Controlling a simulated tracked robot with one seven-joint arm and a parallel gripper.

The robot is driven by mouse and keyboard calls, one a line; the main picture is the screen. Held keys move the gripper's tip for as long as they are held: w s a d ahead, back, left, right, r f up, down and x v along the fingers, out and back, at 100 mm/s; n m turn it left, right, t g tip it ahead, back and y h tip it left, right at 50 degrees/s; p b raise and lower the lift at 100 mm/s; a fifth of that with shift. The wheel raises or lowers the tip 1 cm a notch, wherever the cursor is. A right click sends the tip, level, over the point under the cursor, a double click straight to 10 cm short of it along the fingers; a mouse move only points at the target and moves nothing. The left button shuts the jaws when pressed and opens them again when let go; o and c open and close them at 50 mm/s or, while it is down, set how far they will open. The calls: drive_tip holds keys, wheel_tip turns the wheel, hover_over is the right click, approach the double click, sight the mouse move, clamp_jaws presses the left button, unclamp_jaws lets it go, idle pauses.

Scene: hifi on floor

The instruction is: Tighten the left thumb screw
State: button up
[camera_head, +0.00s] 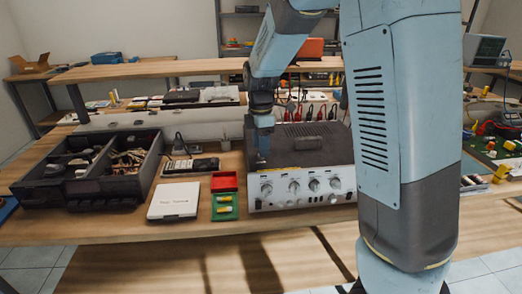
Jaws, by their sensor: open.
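A grey bench instrument (325,150) with a silver front panel stands on the wooden workbench. Several round knobs run along its panel; the leftmost large knob (266,190) is near the panel's left end. I cannot tell which small part is the left thumb screw. My gripper (262,158) points down over the left part of the instrument, above and behind the leftmost knob. It is open, and no object shows between its fingers. At this size I cannot tell whether its tips touch the instrument's top.
A black divided bin (88,172) with loose parts stands at left. A white box (174,201), a red tray (224,181) and a green tray (225,207) lie left of the instrument. Red and black leads (310,112) hang behind it. A wooden shelf (150,70) crosses above.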

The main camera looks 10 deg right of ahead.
drive_tip(key=shift+f, duration=1.1)
drive_tip(key=shift+c, duration=0.2)
clamp_jaws()
